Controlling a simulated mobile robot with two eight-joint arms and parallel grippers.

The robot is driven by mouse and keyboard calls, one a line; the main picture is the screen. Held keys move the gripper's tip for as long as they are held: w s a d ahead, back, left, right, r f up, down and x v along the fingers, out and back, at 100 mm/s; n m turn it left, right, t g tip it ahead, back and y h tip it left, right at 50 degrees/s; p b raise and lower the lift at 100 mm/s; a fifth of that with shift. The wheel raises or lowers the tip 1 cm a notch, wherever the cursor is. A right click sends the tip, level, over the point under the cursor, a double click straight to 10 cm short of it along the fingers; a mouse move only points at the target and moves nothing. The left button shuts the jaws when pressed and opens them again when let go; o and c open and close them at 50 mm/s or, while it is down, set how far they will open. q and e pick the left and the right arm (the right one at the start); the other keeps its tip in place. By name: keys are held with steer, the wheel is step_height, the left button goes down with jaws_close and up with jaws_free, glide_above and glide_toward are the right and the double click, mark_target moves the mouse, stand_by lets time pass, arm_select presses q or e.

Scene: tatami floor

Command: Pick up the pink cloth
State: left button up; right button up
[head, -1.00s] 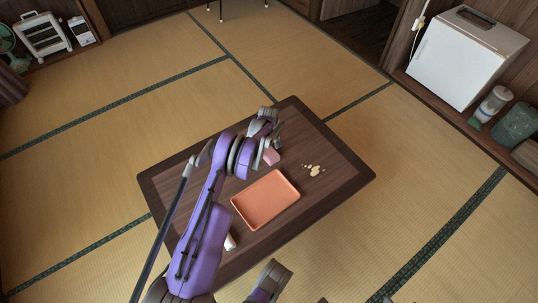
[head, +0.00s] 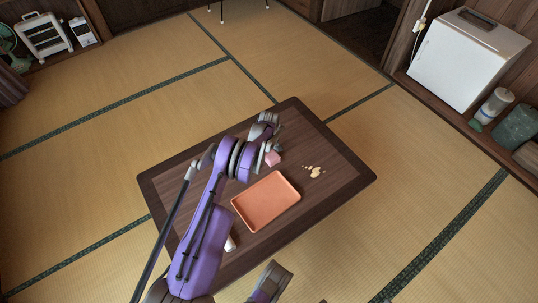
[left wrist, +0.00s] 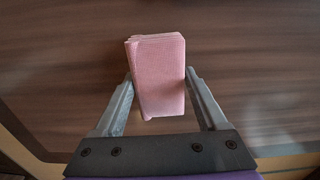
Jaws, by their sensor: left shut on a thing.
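The pink cloth (left wrist: 158,75) is a small folded block with several layers showing at its far edge. In the left wrist view it stands between the two grey fingers of my left gripper (left wrist: 159,80), which is shut on it. In the head view the cloth (head: 272,158) is just beyond the far edge of the orange tray, low over the table or on it; I cannot tell which. My left arm partly hides the gripper there.
The dark wooden table (head: 330,190) carries the orange tray (head: 266,222), scattered pale crumbs (head: 314,171) and a white item (head: 230,243) partly behind my left arm. The table's right side is mostly clear. A white fridge (head: 465,60) stands far off.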

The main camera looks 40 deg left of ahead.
arm_select(q)
step_height(320, 180, up, 10)
steer(key=shift+p, duration=0.95)
